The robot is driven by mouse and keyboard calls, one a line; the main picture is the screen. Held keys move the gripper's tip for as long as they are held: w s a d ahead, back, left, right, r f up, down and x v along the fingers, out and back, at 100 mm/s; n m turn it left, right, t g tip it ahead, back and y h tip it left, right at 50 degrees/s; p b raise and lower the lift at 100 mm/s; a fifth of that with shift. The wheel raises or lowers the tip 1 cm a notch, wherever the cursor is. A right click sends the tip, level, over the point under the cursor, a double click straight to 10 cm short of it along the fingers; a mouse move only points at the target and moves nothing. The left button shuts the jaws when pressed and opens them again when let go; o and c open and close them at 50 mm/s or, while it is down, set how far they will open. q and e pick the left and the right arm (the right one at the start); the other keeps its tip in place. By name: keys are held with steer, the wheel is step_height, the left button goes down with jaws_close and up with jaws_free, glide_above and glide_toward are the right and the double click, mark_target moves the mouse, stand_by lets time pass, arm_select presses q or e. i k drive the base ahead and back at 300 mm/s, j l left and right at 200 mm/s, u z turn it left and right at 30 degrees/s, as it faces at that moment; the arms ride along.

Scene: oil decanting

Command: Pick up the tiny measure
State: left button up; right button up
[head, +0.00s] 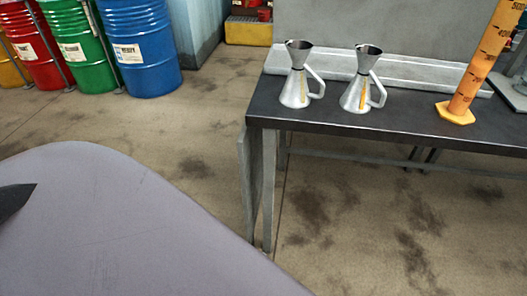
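Two silver metal measures with flared tops and side handles stand upright on the dark bench (400,125). One measure (295,88) is near the bench's left end, and the other measure (355,93) is just to its right. They look nearly the same size, so I cannot tell which is the tiny one. Both handles point right. Neither of my grippers is clearly in view, and nothing touches the measures.
An orange graduated cylinder (474,72) on a yellow foot stands tilted in view at the right. A grey ledge (420,82) runs behind the measures. Blue (140,50), green (75,50) and red (30,45) drums stand at the back left. Open floor lies left of the bench.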

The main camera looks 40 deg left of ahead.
mark_target(357, 99)
steer(key=u, duration=0.35)
steer(key=i+l+u, duration=0.1)
steer(key=u, duration=0.25)
steer(key=l+u, duration=0.15)
steer(key=u, duration=0.25)
steer(key=i+l+u, duration=0.2)
steer(key=l, duration=0.15)
steer(key=l+u, duration=0.25)
steer(key=l, duration=0.15)
